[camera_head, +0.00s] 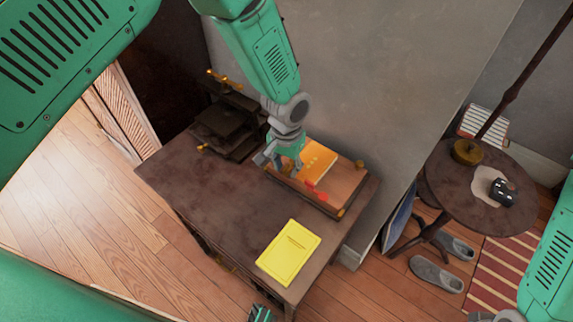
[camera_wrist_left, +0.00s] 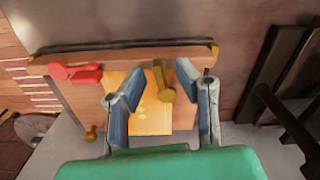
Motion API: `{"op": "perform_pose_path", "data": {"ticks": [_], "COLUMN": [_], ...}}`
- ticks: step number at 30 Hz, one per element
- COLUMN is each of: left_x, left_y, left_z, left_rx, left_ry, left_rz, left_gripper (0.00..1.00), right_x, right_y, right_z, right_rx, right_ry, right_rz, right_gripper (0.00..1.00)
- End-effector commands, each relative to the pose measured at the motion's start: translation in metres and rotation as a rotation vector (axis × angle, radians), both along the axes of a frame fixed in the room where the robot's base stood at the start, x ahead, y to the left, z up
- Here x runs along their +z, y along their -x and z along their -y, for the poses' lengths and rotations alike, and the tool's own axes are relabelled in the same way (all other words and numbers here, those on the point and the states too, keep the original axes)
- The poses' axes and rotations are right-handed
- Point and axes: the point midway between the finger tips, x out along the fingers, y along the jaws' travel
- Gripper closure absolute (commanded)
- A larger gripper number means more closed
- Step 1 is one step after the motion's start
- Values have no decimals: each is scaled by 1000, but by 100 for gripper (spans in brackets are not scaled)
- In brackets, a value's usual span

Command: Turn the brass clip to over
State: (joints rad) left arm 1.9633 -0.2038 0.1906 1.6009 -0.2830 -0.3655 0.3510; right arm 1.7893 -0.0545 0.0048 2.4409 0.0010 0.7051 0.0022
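The brass clip (camera_wrist_left: 163,82) is a small brass-coloured lever at the edge of a wooden board (camera_wrist_left: 190,56), which holds an orange sheet (camera_wrist_left: 150,118). In the left wrist view it stands between the two spread fingers of my left gripper (camera_wrist_left: 160,72), close to the right finger; whether they touch I cannot tell. In the head view my left gripper (camera_head: 278,160) is at the board's left end and covers the clip. A red clip (camera_wrist_left: 76,73) sits on the same edge.
The board lies on a dark table (camera_head: 215,205) with a yellow booklet (camera_head: 289,252) near its front. A dark tiered stand (camera_head: 228,122) is behind left. A grey wall (camera_head: 350,80) rises behind. A round table (camera_head: 460,195) with a black object (camera_head: 502,192) stands right.

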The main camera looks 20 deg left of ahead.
Motion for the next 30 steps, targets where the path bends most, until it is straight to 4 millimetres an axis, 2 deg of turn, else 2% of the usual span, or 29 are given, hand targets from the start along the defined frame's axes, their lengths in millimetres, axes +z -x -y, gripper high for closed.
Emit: {"op": "perform_pose_path", "data": {"ticks": [3,4,6,13,21,29,30], "left_x": [0,0,0,1,1,1,1], "left_y": [0,0,0,0,0,0,0], "left_z": [0,0,0,0,0,0,0], "left_rx": [0,0,0,-12,-184,-192,-192], "left_ry": [0,0,0,1,0,0,0], "left_rz": [0,0,0,0,-1,0,0], "left_gripper": [72,76,100,100,100,100,82], "right_x": [0,0,0,1,5,4,4], "right_y": [0,0,0,0,0,0,0], "right_z": [0,0,0,0,0,0,0], "right_rx": [0,0,0,0,0,0,0], "right_ry": [0,0,0,0,0,0,0], "right_rz": [0,0,0,0,0,0,0], "right_gripper": [60,60,60,60,60,60,60]}}
